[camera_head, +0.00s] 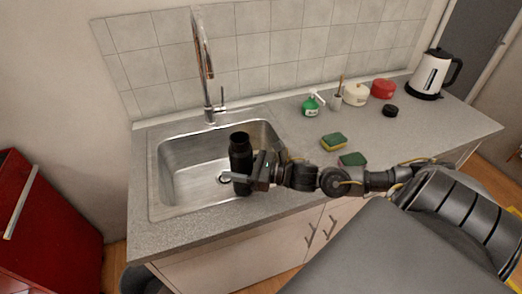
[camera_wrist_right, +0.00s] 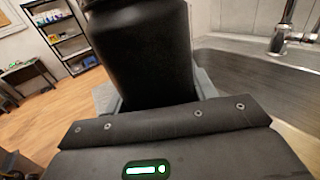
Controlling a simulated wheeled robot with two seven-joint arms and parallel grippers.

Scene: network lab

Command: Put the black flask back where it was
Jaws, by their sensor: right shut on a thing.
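The black flask (camera_head: 240,152) is upright over the front right part of the sink basin in the head view. My right gripper (camera_head: 246,179) is shut on its lower body. In the right wrist view the flask (camera_wrist_right: 145,50) fills the upper middle, between the grey fingers of my right gripper (camera_wrist_right: 155,95). Its top is cut off there. Whether its base touches the sink floor is not clear. My left gripper is not in view.
The steel sink (camera_head: 180,191) has a tall tap (camera_head: 209,100) at its back. Two sponges (camera_head: 333,142), a green bottle (camera_head: 311,107), a white pot (camera_head: 356,95), a red pot (camera_head: 383,89), a black lid-like disc (camera_head: 390,111) and a kettle (camera_head: 432,73) stand on the counter (camera_head: 440,128). The front right counter is partly under my arm.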

